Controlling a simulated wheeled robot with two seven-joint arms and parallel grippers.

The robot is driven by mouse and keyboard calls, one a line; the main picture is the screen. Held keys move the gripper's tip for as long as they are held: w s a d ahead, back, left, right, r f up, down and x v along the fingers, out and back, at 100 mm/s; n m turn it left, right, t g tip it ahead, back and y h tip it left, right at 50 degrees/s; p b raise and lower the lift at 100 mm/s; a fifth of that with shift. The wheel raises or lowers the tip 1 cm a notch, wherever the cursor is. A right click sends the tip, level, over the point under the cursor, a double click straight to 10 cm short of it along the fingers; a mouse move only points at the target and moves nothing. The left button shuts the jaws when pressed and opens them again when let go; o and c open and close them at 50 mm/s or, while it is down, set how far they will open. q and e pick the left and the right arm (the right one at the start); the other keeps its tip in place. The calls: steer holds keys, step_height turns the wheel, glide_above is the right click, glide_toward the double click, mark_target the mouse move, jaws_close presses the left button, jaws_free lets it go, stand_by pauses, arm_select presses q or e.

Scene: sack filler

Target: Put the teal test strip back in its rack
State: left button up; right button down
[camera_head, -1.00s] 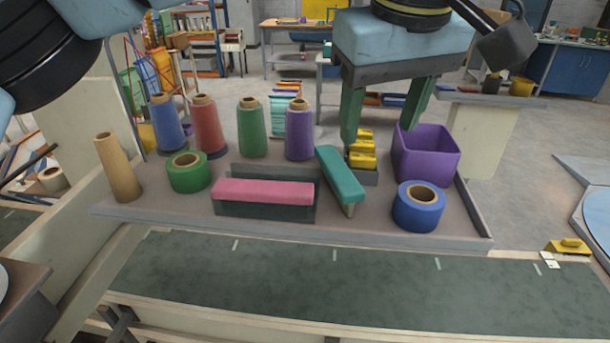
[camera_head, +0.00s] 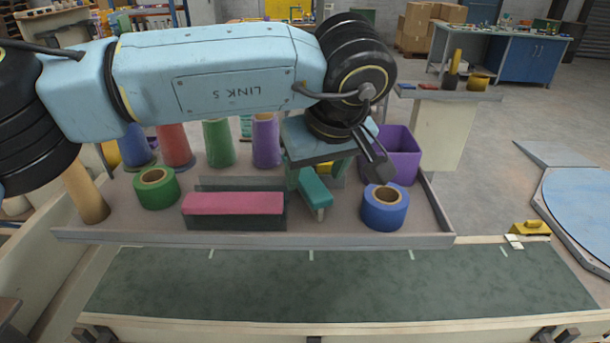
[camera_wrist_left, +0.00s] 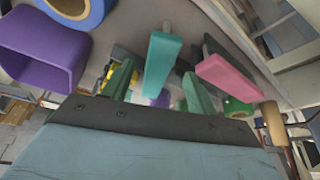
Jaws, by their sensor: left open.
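The teal test strip (camera_head: 315,192) is a long teal bar on the tray, between the grey rack and the blue roll. It also shows in the left wrist view (camera_wrist_left: 163,62). The grey rack (camera_head: 236,223) holds a pink strip (camera_head: 233,203) along its front; part of its back wall shows behind. My left gripper (camera_head: 317,172) is open above the teal strip's far end, its body hiding part of the strip. In the left wrist view its green fingers (camera_wrist_left: 158,88) lie on either side of the strip with gaps. My right gripper is not in view.
A blue roll (camera_head: 385,212) stands right of the strip, with a purple bin (camera_head: 402,160) behind. A green roll (camera_head: 156,194) and a tan cone (camera_head: 86,195) are at left. Coloured thread cones line the back. The dark mat (camera_head: 330,285) in front is clear.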

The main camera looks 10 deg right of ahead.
mark_target(305, 185)
arm_select(q)
steer(key=shift+x, duration=1.4)
steer(key=shift+r, duration=0.1)
steer(key=c, duration=1.1)
steer(key=shift+c, duration=0.2)
